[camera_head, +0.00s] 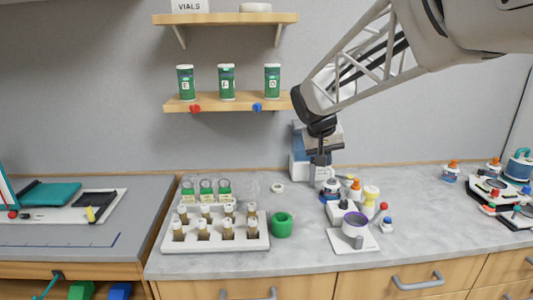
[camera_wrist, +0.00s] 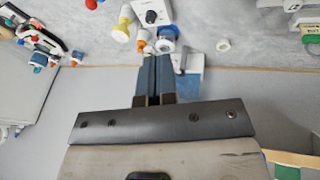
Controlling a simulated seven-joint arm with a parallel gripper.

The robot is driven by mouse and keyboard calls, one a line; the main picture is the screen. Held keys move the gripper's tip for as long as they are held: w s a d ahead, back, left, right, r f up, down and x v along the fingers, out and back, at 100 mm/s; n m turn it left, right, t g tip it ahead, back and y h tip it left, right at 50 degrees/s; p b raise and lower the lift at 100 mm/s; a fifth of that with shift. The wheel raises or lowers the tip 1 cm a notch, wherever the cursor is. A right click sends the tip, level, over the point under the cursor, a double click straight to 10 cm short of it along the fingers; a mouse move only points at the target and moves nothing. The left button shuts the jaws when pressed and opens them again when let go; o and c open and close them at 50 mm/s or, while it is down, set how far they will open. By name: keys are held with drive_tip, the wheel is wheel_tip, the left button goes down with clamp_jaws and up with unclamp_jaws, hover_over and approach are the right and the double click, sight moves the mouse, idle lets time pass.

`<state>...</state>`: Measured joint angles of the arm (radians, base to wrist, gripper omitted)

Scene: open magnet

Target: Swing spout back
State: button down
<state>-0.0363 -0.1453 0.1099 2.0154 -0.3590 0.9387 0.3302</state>
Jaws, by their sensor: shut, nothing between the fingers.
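A blue-grey and white bench device (camera_head: 297,165) stands against the back wall. My gripper (camera_head: 320,158) hangs in front of it, pointing down, and hides part of it. In the wrist view my gripper (camera_wrist: 155,57) has its two dark fingers side by side with nothing between them. The blue part of the device (camera_wrist: 190,84) shows just right of the fingers, with a thin dark rod (camera_wrist: 182,62) on it. I cannot tell whether this rod is the spout, or whether a finger touches it.
Small bottles with orange and blue caps (camera_head: 354,189) crowd right of the device. A purple-rimmed cup (camera_head: 355,220) stands on a white plate in front. A vial rack (camera_head: 216,240) and green ring (camera_head: 282,226) are at left. A shelf (camera_head: 220,105) with green tins is above left.

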drive_tip(key=w+f+h, duration=0.1)
drive_tip(key=w+f, duration=0.1)
drive_tip(key=w, duration=1.2)
drive_tip(key=w+f+h, duration=0.1)
drive_tip(key=w+f, duration=0.1)
drive_tip(key=w, duration=1.1)
drive_tip(key=shift+w+a+m+t, duration=0.3)
drive_tip(key=shift+w+a+t, duration=0.05)
drive_tip(key=shift+a+t, duration=0.05)
drive_tip(key=shift+d+f, duration=0.1)
drive_tip(key=shift+f, duration=0.1)
drive_tip(key=w+d+f, duration=0.2)
drive_tip(key=d+f, duration=0.6)
drive_tip(key=shift+w+d+f, duration=0.2)
drive_tip(key=shift+w+f, duration=0.15)
drive_tip(key=shift+f, duration=0.05)
drive_tip(key=shift+d, duration=0.1)
